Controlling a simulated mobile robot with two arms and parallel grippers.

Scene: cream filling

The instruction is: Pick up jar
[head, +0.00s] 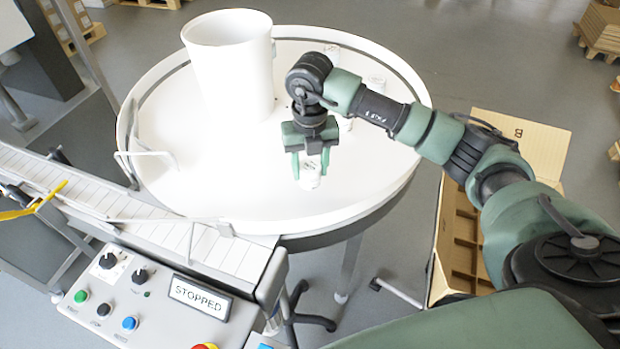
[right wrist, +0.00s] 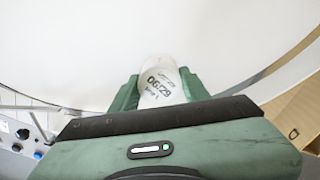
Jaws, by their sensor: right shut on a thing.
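A small white jar (head: 311,172) with dark print is between the fingers of my right gripper (head: 311,165), over the round white turntable (head: 395,190). In the right wrist view the jar (right wrist: 162,85) shows its printed label, and the green fingers of my right gripper (right wrist: 158,92) are shut on its two sides. I cannot tell whether the jar touches the turntable. Other white jars stand farther back on the turntable, one (head: 374,84) beside my right arm and partly hidden by it. My left gripper is not in view.
A large white cylinder (head: 229,70) stands at the back left of the turntable. A conveyor (head: 150,212) and a control panel (head: 150,300) reading STOPPED are at the left front. An open cardboard box (head: 530,140) with compartments stands on the right, partly behind my arm.

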